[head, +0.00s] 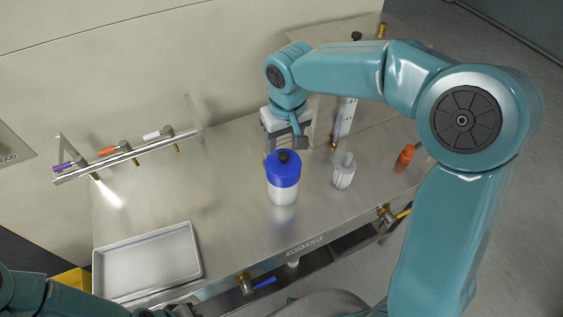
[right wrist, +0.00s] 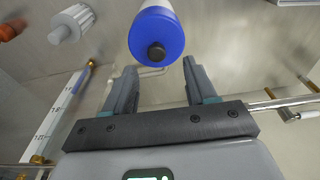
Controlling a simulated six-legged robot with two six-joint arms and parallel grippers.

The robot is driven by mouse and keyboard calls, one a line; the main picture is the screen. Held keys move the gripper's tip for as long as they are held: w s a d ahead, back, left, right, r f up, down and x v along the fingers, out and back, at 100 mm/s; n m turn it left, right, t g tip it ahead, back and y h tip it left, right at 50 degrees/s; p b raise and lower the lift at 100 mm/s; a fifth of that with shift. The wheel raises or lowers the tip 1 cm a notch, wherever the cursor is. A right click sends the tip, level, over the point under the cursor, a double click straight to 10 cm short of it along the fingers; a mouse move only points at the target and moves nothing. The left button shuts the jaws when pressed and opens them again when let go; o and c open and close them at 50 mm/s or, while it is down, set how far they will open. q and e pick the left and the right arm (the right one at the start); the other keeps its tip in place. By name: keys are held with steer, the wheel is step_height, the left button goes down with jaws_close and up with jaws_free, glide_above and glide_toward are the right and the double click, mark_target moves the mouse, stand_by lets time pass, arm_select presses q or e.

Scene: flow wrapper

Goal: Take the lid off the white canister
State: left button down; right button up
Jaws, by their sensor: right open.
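The white canister (head: 283,197) stands upright on the steel bench. Its blue lid (head: 284,173) with a black knob (head: 283,157) is on top. In the right wrist view the blue lid (right wrist: 157,34) and black knob (right wrist: 156,52) are at the top centre, just beyond the fingertips. My right gripper (head: 285,147) is open and empty, close to the lid at its far side; the fingers (right wrist: 160,72) are spread apart with nothing between them. My left arm shows at the lower left of the head view, and its fingers cannot be made out.
A white ribbed piece (head: 343,171) and an orange-red item (head: 404,158) stand right of the canister. A scaled tube (head: 345,118) stands behind. A metal tray (head: 148,262) lies at the front left. A rail with coloured valves (head: 122,151) runs along the back left. The bench between is clear.

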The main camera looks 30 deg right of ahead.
mark_target(284, 155)
steer(key=shift+f, duration=1.05)
steer(key=f, duration=0.1)
steer(key=f+p, duration=0.1)
steer(key=f, duration=0.2)
steer(key=shift+w+d, duration=0.35)
steer(key=shift+f, duration=0.35)
steer(key=shift+a, duration=0.1)
steer(key=shift+c, duration=0.6)
jaws_close()
